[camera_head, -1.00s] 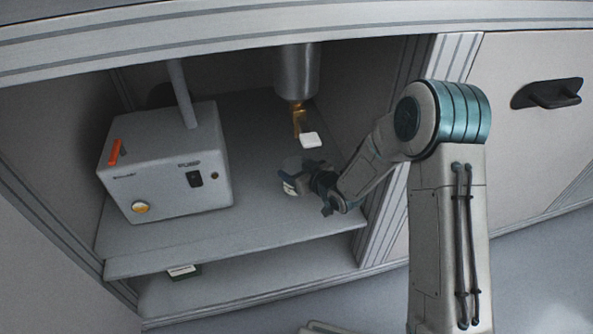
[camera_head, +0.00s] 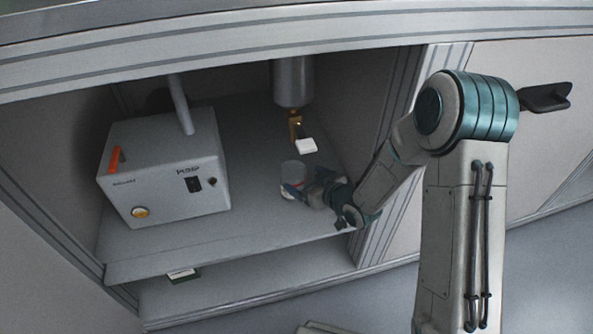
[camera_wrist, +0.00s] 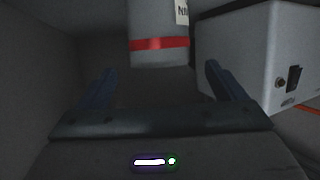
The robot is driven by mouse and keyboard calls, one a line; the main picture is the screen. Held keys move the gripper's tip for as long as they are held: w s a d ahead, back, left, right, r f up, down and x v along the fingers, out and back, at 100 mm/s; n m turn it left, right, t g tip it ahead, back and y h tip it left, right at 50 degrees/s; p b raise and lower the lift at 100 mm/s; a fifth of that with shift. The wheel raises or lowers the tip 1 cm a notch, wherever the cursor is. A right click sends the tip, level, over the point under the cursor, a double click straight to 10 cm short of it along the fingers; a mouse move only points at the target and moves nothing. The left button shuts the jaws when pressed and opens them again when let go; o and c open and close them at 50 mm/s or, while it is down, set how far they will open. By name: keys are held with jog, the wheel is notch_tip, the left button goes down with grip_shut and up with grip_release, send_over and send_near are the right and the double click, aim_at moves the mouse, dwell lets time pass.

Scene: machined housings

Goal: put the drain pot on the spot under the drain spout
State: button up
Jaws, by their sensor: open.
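The drain pot (camera_head: 293,173) is a small pale cylinder standing on the cabinet shelf, in front of the drain spout. In the wrist view the pot (camera_wrist: 158,28) shows a red band and part of a label. The brass drain spout (camera_head: 296,124) hangs under a metal cylinder at the back. A small white piece (camera_head: 306,146) is just below the spout; I cannot tell whether it hangs or lies on the shelf. My gripper (camera_wrist: 158,78) is open, its fingers spread to either side of the pot's line. Whether they touch the pot is unclear.
A post (camera_head: 362,240) bounds the opening at the right.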

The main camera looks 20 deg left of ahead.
jog(key=p+v, duration=0.1)
jog(key=v, duration=0.4)
jog(key=shift+s+d, duration=0.1)
jog(key=shift+d, duration=0.05)
